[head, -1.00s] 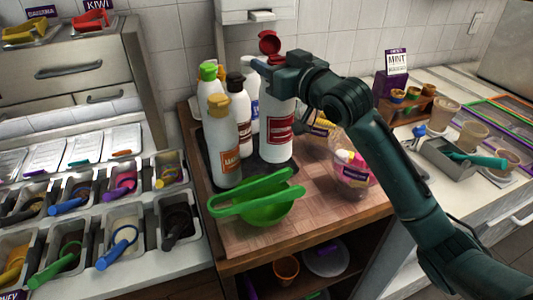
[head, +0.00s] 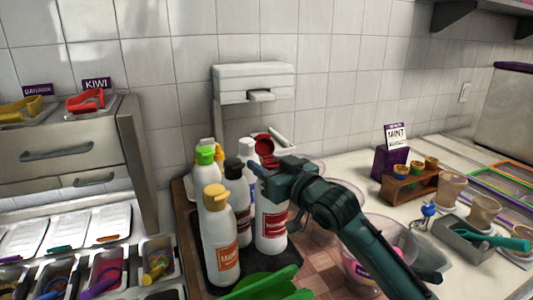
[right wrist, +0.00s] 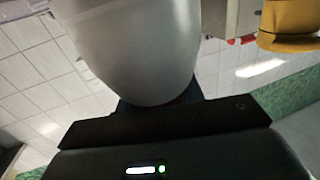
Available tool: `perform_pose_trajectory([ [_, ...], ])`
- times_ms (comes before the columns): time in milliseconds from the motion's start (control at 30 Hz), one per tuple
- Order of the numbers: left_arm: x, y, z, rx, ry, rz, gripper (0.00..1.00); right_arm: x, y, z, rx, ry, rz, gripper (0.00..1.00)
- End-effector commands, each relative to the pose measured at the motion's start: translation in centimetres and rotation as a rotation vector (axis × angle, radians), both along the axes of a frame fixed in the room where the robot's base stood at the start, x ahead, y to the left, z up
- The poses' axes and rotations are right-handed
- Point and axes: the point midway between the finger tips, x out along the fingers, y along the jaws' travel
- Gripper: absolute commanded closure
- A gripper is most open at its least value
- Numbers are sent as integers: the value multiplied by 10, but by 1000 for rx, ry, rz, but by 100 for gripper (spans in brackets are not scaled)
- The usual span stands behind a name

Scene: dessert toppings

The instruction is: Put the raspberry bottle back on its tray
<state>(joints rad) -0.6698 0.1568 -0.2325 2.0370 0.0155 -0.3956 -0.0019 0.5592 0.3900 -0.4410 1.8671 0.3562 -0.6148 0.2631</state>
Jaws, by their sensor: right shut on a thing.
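The raspberry bottle (head: 271,228) is white with a red label and a red cap. It stands upright at the right end of the group of sauce bottles. My right gripper (head: 268,180) is shut on its upper part, below the cap. In the right wrist view the white bottle (right wrist: 130,45) fills the space in front of the gripper. The black tray (head: 278,275) lies under the bottle group. The raspberry bottle's base is over the tray's right part; I cannot tell whether it touches. My left gripper is not in view.
A mango bottle (head: 219,238) with a yellow cap stands front left, with brown-labelled (head: 238,208) and green-capped (head: 205,155) bottles behind it. A green bowl with tongs (head: 265,284) is in front. A clear tub (head: 385,240) is to the right. A wall dispenser (head: 253,82) hangs behind.

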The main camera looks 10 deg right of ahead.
Motion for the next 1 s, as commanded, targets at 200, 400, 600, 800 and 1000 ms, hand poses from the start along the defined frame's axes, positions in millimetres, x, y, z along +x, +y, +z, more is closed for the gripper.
perform_pose_trajectory([
  [200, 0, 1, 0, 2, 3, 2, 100, 0, 0, -10, 4, -13, 0, 99],
  [400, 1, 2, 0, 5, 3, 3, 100, 0, 0, -34, 3, -12, 1, 99],
  [600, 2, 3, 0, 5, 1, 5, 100, 0, 0, -39, 3, -16, 1, 99],
  [800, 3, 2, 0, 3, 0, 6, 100, 0, 0, -40, 3, -16, 1, 99],
  [1000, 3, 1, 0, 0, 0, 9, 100, 0, 0, -48, -1, -2, 0, 53],
])
